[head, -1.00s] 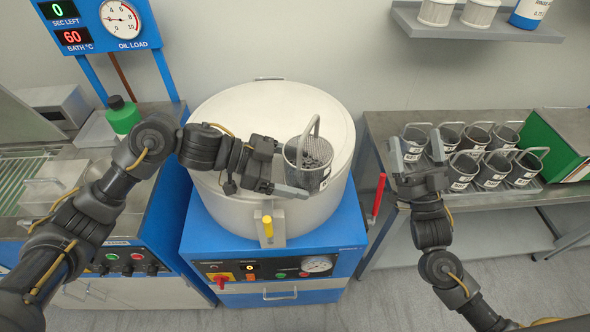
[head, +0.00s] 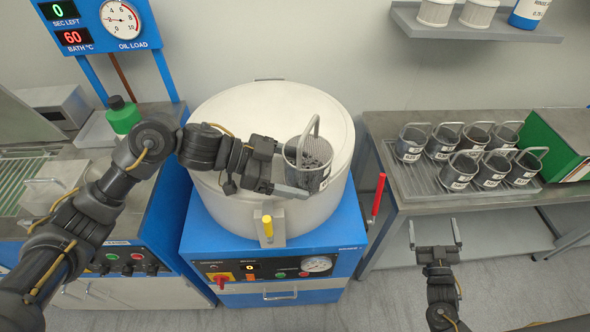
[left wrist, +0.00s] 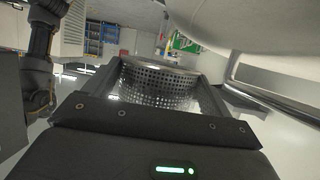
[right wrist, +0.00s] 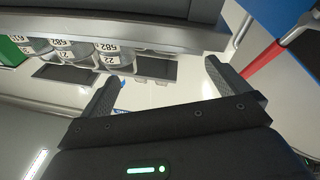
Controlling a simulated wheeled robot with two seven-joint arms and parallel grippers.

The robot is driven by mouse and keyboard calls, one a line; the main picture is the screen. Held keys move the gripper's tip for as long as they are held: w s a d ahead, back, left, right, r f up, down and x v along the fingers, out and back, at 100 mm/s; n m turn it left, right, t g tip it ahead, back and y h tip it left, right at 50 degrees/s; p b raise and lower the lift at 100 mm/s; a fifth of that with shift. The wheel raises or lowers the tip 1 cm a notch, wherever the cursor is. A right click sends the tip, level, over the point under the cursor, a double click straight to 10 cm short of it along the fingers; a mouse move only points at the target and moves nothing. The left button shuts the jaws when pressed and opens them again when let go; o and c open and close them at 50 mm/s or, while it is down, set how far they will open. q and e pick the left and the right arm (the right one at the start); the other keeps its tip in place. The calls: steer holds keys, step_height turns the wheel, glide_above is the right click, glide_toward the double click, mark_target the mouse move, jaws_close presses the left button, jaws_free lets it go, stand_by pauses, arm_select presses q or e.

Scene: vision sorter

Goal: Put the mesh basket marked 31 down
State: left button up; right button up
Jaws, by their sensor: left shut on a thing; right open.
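A grey mesh basket (head: 316,160) with an arched handle and small dark parts inside is in my left gripper (head: 290,168). The gripper is shut on it and holds it in front of the round white lid (head: 230,110) of the drum machine. The basket's label is too small and turned to read. In the left wrist view the perforated basket wall (left wrist: 160,85) sits between the two fingers. My right gripper (head: 435,236) is open and empty, in front of and below the right bench's edge. Its spread fingers also show in the right wrist view (right wrist: 160,85).
Several similar labelled baskets (head: 462,170) stand in two rows on a tray on the right bench (head: 400,190). A green box (head: 555,143) is beside them. A red lever (head: 378,195) stands between machine and bench. A green bottle (head: 122,118) is at left.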

arm_select(q)
steer(key=shift+r, duration=0.1)
arm_select(e)
steer(key=s+a+f+g, duration=0.3)
steer(key=s+f+g, duration=0.25)
steer(key=f, duration=0.65)
steer(key=s+a+f+g, duration=0.2)
steer(key=s+f+g, duration=0.35)
steer(key=f, duration=0.75)
steer(key=s+a+f+g+y, duration=0.1)
steer(key=s+a+f, duration=0.3)
steer(key=s, duration=0.5)
steer(key=s+a+f+g+y, duration=0.1)
steer(key=s+a+f+g, duration=0.3)
steer(key=s, duration=0.4)
steer(key=s+a+f+g+y, duration=0.1)
steer(key=s+a+f+g, duration=0.2)
steer(key=s, duration=0.6)
step_height(320, 180, down, 2)
steer(key=shift+s+a+f+n, duration=0.1)
steer(key=shift+s+a+n, duration=0.2)
steer(key=shift+a+n, duration=0.15)
